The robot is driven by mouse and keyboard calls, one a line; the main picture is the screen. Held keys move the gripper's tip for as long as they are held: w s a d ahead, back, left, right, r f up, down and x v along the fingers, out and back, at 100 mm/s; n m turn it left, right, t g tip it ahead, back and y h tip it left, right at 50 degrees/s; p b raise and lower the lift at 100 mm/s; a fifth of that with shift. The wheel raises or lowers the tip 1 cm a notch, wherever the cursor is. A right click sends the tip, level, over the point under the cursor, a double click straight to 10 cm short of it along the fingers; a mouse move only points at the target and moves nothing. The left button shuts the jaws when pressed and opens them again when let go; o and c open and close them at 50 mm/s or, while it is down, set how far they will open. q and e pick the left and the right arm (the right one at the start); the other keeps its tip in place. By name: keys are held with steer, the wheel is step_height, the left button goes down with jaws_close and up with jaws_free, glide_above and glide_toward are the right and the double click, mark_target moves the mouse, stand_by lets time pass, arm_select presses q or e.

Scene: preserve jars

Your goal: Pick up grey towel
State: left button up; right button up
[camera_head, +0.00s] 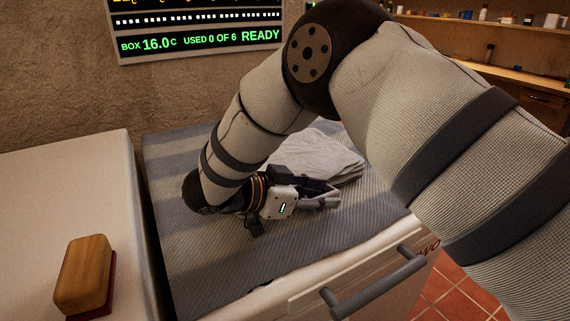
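A folded grey towel (318,153) lies on a blue-grey striped cloth (210,268) that covers the top of a white cabinet. My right gripper (334,195) is low over the cloth, at the near edge of the towel, with its fingers pointing right. My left gripper is not in view.
A wooden-backed brush or block (84,275) sits on a white surface (60,190) at the left, beyond a dark gap. A grey bar handle (370,285) sticks out from the cabinet's front. A lit display (200,40) hangs on the wall. Shelves with small items stand at upper right.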

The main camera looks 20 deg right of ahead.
jaws_close()
